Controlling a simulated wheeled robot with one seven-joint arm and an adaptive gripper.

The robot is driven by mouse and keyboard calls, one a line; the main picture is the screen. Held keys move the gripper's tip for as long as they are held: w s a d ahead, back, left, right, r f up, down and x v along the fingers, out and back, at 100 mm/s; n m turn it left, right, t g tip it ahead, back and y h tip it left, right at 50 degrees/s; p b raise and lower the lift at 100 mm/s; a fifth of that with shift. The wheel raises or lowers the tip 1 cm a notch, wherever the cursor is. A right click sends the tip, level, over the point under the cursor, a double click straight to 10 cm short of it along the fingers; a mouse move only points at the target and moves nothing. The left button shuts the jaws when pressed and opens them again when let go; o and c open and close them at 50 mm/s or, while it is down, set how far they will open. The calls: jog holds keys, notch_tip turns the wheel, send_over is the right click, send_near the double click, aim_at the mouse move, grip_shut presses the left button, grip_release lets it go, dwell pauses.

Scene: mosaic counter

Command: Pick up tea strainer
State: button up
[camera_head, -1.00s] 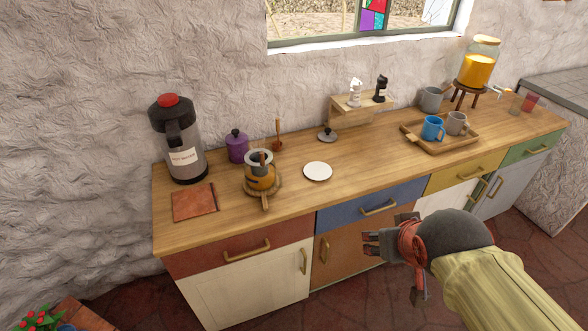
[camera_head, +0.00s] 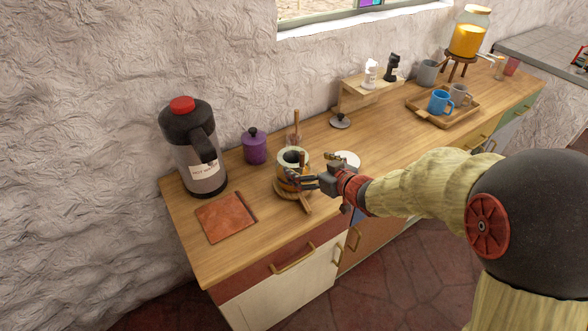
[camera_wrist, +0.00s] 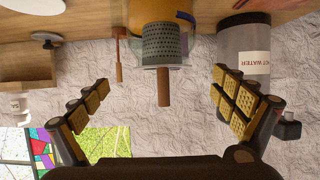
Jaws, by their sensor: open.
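The tea strainer (camera_wrist: 164,45) is a grey perforated metal cylinder with a short wooden handle. In the wrist view my gripper's fingers (camera_wrist: 160,82) are spread wide on either side of the strainer's handle, with no visible contact.
A hot water dispenser (camera_head: 196,160) and a purple lidded jar (camera_head: 254,146) stand at the left and behind. A wooden utensil (camera_head: 296,122) stands behind the vessel. A white plate (camera_head: 347,158) lies right, partly behind my arm. A brown folder-like slab (camera_head: 225,217) lies front left.

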aim_at(297, 159)
jog(key=b+x, duration=0.2)
jog(key=x, duration=0.4)
jog(key=shift+a+b, duration=0.2)
jog(key=shift+b, duration=0.15)
jog(key=shift+s+r, duration=0.1)
jog(key=shift+r, duration=0.05)
jog(key=shift+c, duration=1.2)
jog(key=c, duration=1.1)
